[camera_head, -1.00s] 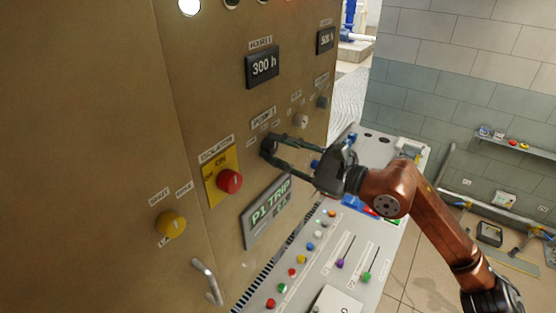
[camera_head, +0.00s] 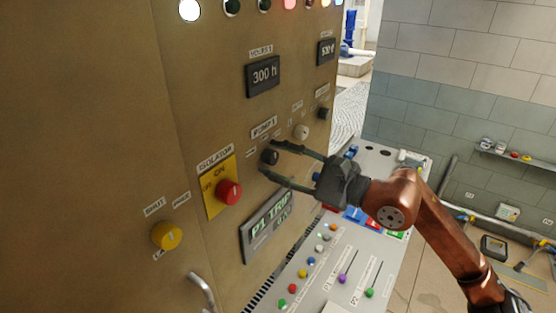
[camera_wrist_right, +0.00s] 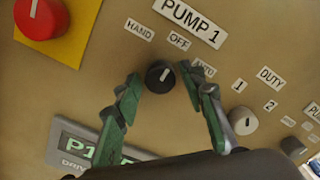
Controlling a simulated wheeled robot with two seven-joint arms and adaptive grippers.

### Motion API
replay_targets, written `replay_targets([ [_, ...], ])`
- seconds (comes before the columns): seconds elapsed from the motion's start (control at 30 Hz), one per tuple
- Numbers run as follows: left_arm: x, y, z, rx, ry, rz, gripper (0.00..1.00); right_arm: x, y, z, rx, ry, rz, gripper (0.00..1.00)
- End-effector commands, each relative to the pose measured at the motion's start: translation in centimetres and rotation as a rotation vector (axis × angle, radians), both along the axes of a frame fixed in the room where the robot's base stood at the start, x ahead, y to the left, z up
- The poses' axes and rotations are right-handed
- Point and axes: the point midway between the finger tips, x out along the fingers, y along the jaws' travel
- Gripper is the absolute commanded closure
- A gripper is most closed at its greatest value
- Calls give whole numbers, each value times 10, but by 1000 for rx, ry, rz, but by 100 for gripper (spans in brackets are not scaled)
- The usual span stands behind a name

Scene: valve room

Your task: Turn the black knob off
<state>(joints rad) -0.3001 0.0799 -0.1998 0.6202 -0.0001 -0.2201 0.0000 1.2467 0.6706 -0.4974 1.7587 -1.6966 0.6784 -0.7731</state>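The black knob (camera_head: 269,157) sits on the tan cabinet face under the PUMP 1 label, and it shows in the right wrist view (camera_wrist_right: 159,78). Its labels read HAND, OFF and AUTO from left to right. Its white mark points up and right, toward the AUTO side. My right gripper (camera_head: 273,158) is open, with its fingertips on either side of the knob. In the right wrist view (camera_wrist_right: 166,88) a gap shows between the knob and each finger. My left gripper is not in view.
A red isolator knob (camera_head: 229,192) on a yellow plate is left of the black knob. A pale DUTY knob (camera_head: 301,132) and another dark knob (camera_head: 323,113) are to the right. The P1 TRIP display (camera_head: 268,225) and a sloped console (camera_head: 330,262) lie below.

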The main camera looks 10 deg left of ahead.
Motion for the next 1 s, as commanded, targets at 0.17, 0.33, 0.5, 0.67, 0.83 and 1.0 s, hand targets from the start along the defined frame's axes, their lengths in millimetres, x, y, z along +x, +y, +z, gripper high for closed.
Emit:
replay_targets([
  [0.17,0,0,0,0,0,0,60,0,0,0,1,-1,0,57],
  [0.33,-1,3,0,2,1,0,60,0,-2,0,1,-1,0,57],
  [0.5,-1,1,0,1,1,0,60,-6,-18,1,2,-1,-2,57],
  [0.67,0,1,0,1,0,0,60,-18,-48,0,1,0,-4,57],
  [0.83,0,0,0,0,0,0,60,-32,-80,-1,0,1,-3,57],
  [1.0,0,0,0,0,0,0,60,-41,-102,0,1,1,-2,57],
])
